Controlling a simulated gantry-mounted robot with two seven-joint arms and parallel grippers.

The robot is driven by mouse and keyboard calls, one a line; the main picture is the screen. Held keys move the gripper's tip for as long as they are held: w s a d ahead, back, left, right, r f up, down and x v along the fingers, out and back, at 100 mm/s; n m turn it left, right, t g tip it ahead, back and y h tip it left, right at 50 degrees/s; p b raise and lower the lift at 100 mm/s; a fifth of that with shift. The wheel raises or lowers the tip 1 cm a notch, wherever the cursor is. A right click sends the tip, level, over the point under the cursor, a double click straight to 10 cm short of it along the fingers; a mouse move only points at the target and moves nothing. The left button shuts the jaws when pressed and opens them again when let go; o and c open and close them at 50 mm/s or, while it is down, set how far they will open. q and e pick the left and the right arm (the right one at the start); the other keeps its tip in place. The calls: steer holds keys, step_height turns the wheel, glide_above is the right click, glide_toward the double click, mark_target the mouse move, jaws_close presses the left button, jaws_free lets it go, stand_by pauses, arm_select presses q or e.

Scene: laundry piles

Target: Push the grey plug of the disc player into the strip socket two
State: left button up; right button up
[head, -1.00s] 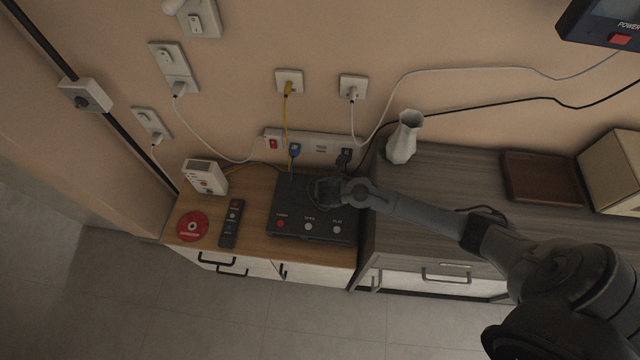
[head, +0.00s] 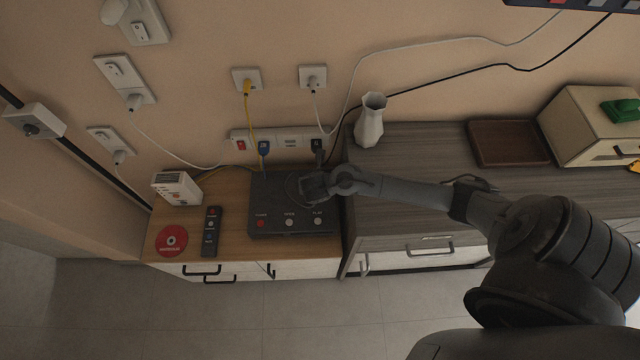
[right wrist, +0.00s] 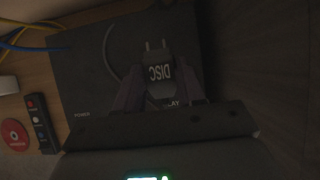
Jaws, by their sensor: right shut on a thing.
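The grey plug (right wrist: 158,72) has "DISC" on its face and two bare prongs; it shows between my right fingers in the right wrist view. My right gripper (right wrist: 158,90) is shut on it, and in the head view the gripper (head: 312,188) hovers over the right part of the dark disc player (head: 262,205). The white power strip (head: 276,141) is on the wall behind the player. It has a red switch at left, a blue plug (head: 264,149), an outlet that looks empty (head: 290,142), and a dark plug (head: 317,146) at right. My left gripper is out of view.
A white box (head: 177,188), a remote (head: 211,231) and a red disc (head: 171,240) lie left of the player. A white vase (head: 370,121) stands on the grey cabinet behind my right arm. Yellow, white and black cables run along the wall.

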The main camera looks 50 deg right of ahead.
steer(key=shift+w+a+f+b, duration=0.3)
steer(key=shift+w+f+b, duration=0.5)
steer(key=shift+f, duration=0.15)
steer(key=shift+w+a+f+b, duration=0.3)
steer(key=shift+w+f+b, duration=0.5)
steer(key=shift+f, duration=0.1)
steer(key=shift+w+a+f+b, duration=0.2)
steer(key=shift+w+f+b, duration=0.35)
steer(key=shift+w+a+f+b, duration=0.15)
steer(key=shift+w+f+b, duration=0.35)
steer(key=shift+w+f, duration=0.05)
steer(key=o, duration=0.5)
jaws_close()
steer(key=shift+r, duration=0.15)
